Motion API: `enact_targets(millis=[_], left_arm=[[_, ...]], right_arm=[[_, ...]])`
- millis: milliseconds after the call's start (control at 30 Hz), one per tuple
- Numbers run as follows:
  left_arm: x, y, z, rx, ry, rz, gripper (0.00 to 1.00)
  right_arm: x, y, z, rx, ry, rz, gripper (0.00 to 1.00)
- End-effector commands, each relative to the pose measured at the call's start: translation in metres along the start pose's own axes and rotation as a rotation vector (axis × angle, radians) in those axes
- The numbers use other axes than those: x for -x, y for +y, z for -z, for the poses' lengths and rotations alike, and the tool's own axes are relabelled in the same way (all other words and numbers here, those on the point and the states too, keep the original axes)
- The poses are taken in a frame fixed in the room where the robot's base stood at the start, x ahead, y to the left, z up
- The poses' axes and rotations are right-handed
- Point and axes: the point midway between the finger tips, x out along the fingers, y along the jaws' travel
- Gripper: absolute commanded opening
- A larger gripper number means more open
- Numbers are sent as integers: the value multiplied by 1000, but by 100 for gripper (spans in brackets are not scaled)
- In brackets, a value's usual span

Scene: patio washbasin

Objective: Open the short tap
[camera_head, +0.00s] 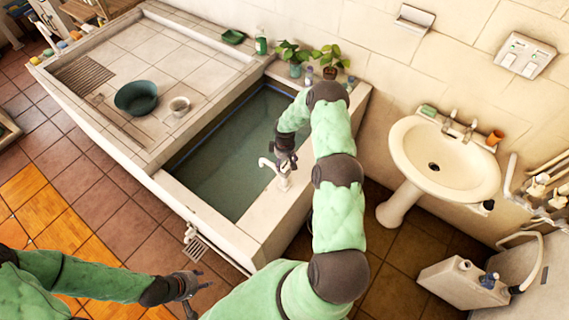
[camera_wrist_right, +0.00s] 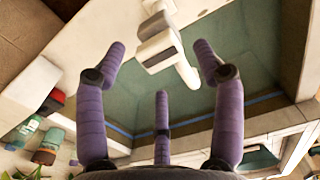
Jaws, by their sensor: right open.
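A short white tap (camera_head: 283,182) stands on the pale rim of the water-filled tank, its spout pointing left over the water. My right gripper (camera_head: 285,157) is just above and behind it in the head view. In the right wrist view the tap (camera_wrist_right: 158,50) shows between and beyond the spread fingers of this gripper (camera_wrist_right: 160,62), which is open and empty. I cannot tell whether any finger touches the tap. My left gripper (camera_head: 195,288) is low in front of the tank, its fingers apart and holding nothing.
The tank (camera_head: 222,150) holds greenish water. Potted plants (camera_head: 292,56) line the back edge. A white pedestal washbasin (camera_head: 445,160) stands at the right wall.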

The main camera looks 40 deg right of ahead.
Motion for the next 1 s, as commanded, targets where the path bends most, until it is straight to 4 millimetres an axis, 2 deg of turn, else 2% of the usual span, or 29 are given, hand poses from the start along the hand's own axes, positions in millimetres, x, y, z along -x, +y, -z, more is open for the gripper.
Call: enact_targets(millis=[233,600,667,833,1000], left_arm=[[4,1,0,0,0,0,40],[4,2,0,0,0,0,40],[4,2,0,0,0,0,40],[4,2,0,0,0,0,40],[4,1,0,0,0,0,40]], right_arm=[[-21,0,0,-1,0,0,69],[-25,0,0,-1,1,-1,69],[-25,0,0,0,1,-1,55],[-25,1,0,-1,1,-1,6],[-25,2,0,0,2,-3,5]])
